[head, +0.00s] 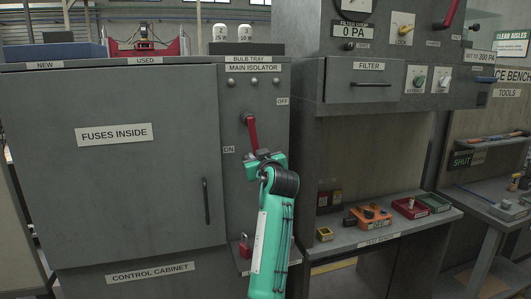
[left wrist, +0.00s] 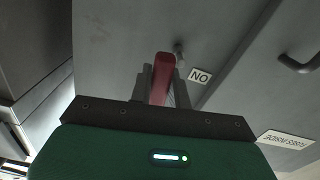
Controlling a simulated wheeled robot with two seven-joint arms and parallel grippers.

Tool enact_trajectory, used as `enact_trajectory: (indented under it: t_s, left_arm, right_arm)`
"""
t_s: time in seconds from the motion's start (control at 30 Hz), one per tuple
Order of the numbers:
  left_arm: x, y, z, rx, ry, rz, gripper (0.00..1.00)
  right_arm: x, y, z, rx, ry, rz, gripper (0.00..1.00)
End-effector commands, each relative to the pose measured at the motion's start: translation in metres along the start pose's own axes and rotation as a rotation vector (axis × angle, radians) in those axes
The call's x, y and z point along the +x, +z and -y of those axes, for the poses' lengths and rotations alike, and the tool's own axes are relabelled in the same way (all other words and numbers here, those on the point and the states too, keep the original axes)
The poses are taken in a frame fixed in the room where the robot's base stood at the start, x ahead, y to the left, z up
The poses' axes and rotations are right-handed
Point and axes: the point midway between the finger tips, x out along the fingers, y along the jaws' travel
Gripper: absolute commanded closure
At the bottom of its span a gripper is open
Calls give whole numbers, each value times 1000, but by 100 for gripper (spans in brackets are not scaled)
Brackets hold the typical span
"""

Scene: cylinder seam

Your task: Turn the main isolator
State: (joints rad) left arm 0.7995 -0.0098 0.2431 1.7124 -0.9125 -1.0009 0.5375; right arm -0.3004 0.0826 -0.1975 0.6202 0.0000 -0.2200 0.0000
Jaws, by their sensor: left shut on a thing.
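The main isolator has a red lever (head: 251,131) on the grey panel under the MAIN ISOLATOR label (head: 253,69). In the head view the lever hangs down from its pivot, leaning slightly right. The OFF label (head: 282,101) is to its upper right and the ON label (head: 229,149) to its lower left. My left gripper (head: 257,154) is at the lever's lower end. In the left wrist view the red lever (left wrist: 163,63) stands between the two fingers of my left gripper (left wrist: 162,75), which are shut on it. The fingers hide the lever's lower end. My right gripper is not in view.
The control cabinet door (head: 130,165) with a vertical handle (head: 206,201) is left of the lever. A red padlock (head: 245,247) sits on the ledge below. At right, a shelf (head: 350,241) holds small trays and parts, under a filter drawer (head: 366,80).

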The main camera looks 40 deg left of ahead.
Motion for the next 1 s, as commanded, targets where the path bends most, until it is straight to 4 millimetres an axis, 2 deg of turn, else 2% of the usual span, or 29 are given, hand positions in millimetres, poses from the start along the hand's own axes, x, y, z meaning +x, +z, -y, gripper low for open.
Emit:
enact_trajectory:
  t_s: [0.4,0.9,0.93,1.0]
  left_arm:
    - [0,-4,19,168,-1,-2,100]
    - [0,-4,21,188,-1,-3,100]
    - [0,-4,21,188,-2,-3,80]
    - [0,-4,21,188,-2,-3,66]
  right_arm:
    - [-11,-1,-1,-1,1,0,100]
    - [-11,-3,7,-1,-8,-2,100]
    - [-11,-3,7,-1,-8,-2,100]
    - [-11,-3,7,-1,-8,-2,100]
